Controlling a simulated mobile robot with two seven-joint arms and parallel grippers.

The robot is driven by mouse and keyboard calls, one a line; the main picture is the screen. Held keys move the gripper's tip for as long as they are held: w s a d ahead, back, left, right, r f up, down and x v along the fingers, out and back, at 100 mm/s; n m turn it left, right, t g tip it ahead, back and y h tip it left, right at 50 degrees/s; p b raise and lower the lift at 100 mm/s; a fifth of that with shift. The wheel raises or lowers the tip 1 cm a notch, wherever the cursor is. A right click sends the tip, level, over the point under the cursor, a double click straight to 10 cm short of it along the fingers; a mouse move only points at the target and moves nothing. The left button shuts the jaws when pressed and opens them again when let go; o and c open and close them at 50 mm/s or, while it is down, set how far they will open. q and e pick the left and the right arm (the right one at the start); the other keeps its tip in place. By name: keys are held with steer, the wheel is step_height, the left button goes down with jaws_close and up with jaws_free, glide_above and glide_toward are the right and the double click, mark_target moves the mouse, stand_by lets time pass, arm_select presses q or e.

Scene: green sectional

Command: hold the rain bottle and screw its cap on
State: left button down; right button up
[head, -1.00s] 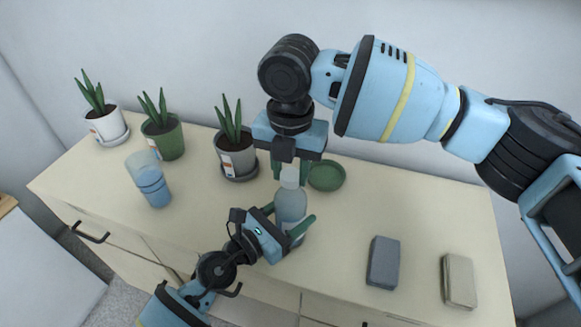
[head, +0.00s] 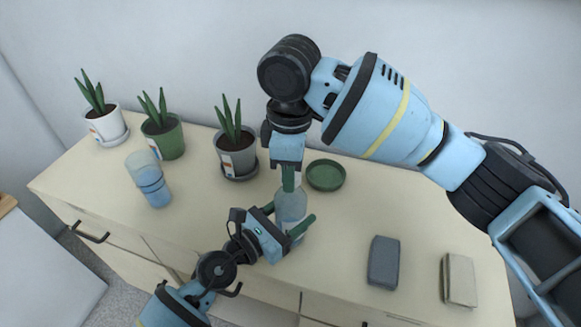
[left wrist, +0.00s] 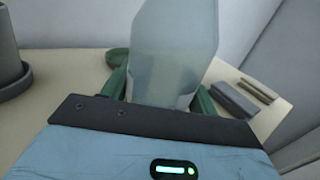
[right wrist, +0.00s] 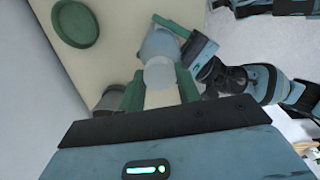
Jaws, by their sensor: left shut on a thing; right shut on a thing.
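The rain bottle (head: 291,205) is translucent pale blue and stands upright near the middle of the cabinet top. My left gripper (head: 290,217) is shut around its body from the front; the bottle fills the space between the fingers in the left wrist view (left wrist: 175,50). My right gripper (head: 288,180) points straight down over the bottle's top. In the right wrist view, its fingers are shut on the pale cap (right wrist: 159,76), in line with the bottle (right wrist: 160,43) below. In the head view a finger hides the cap. I cannot tell how far it is threaded.
A green saucer (head: 325,175) lies right behind the bottle. A grey block (head: 383,262) and a beige block (head: 459,280) lie right.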

steer(key=m, duration=0.8)
steer(key=o, duration=1.1)
steer(key=shift+o, duration=0.2)
step_height(320, 180, up, 12)
